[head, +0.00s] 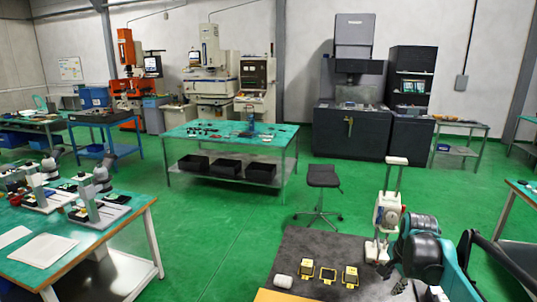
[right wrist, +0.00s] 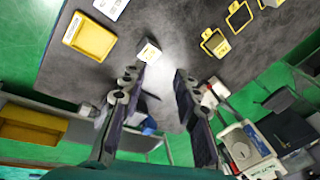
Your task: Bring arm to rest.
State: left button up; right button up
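My right arm (head: 421,250) stands at the lower right of the head view, with teal and black joints. A small pale block (right wrist: 149,51) lies on the mat just beyond the left finger in that view. The gap between them is hard to judge. My left arm and gripper are not seen.
The dark mat (head: 310,245) carries yellow holders (head: 328,274) and a white piece (head: 283,281). A yellow tray (right wrist: 90,36) shows in the right wrist view. A stool (head: 322,177) stands behind the mat. Green floor is free left of the mat.

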jog(key=s+a+f+n+t+b, duration=0.2)
jog(key=s+a+f+n, duration=0.3)
jog(key=s, duration=0.6)
jog(key=s+a+f+n+t+b, duration=0.2)
jog(key=s+a+f+n, duration=0.3)
jog(key=s+a+n, duration=0.5)
jog(key=shift+s+a+y+b, duration=0.4)
jog(key=shift+s+a+b, duration=0.2)
jog(key=shift+s+a, duration=0.45)
